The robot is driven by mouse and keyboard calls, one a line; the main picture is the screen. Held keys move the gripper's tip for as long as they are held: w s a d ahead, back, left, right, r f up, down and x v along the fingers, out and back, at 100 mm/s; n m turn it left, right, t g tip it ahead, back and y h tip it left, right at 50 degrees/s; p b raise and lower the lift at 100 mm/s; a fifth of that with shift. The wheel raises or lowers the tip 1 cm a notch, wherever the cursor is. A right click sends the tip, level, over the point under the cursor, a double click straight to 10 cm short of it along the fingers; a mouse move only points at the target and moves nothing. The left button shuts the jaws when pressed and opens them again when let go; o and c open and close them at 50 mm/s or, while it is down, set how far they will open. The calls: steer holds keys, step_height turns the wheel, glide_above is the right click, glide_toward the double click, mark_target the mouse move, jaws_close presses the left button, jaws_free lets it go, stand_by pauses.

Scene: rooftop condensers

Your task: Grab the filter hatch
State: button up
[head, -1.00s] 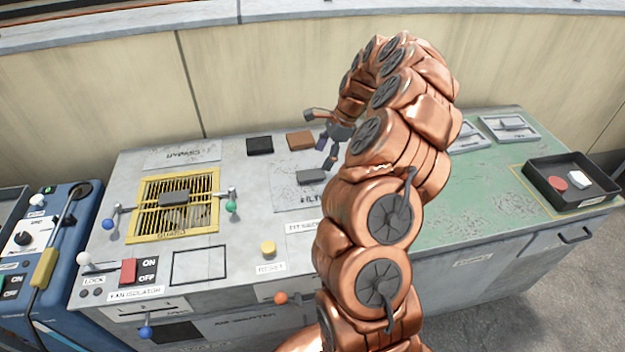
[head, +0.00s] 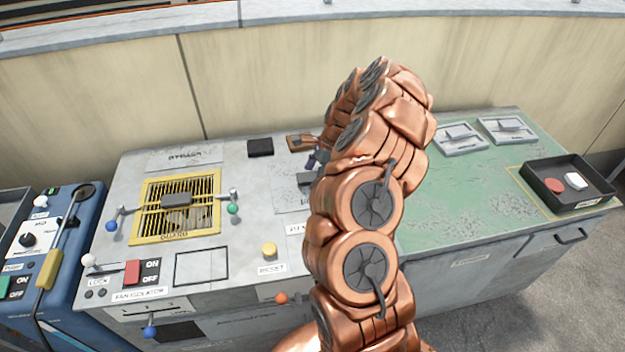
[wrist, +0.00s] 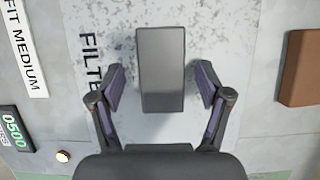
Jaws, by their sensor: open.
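The filter hatch (wrist: 215,30) is a pale, worn panel with "FILTE" lettering visible in the wrist view. It lies flat in the console top, and part of it (head: 290,198) shows left of my arm in the head view. Its dark grey block handle (wrist: 160,60) stands in the middle of the wrist view and also shows in the head view (head: 304,179). My gripper (wrist: 160,80) is open, with one purple-padded finger on each side of the handle and a gap on both sides. In the head view my arm hides most of the gripper.
A brown block (head: 300,142) and a black block (head: 260,147) lie behind the hatch. A yellow guard grille (head: 150,210) with levers, a yellow reset button (head: 268,250) and a red switch (head: 132,272) are to the left. A black tray (head: 545,190) stands at the right.

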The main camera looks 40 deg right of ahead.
steer(key=shift+c, duration=0.2)
jaws_close()
stand_by(0.4)
steer(key=shift+r, duration=0.1)
